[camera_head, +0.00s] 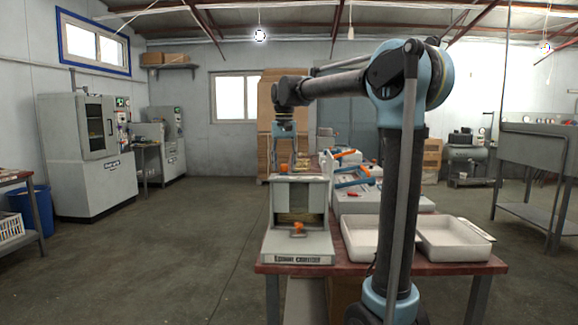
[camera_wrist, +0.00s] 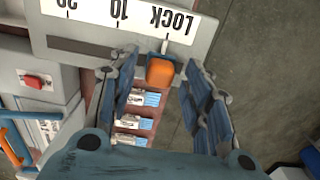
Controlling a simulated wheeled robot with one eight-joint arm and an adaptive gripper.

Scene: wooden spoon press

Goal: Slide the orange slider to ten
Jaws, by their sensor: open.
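The orange slider (camera_wrist: 160,71) shows in the wrist view at the lower edge of a white scale plate (camera_wrist: 105,15), whose lettering appears upside down. The slider stands below the word LOCK; the 10 mark is to its left, and 20 is farther left. My gripper (camera_wrist: 161,68) is open, with one finger on each side of the slider. I cannot tell whether either finger touches it.
White trays (camera_head: 455,240) stand on the red-topped table (camera_head: 440,268) right of the press. A grey box with a red button (camera_wrist: 33,81) is at the left of the wrist view. Several small labelled items (camera_wrist: 130,122) lie below the slider. Open floor is at the left.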

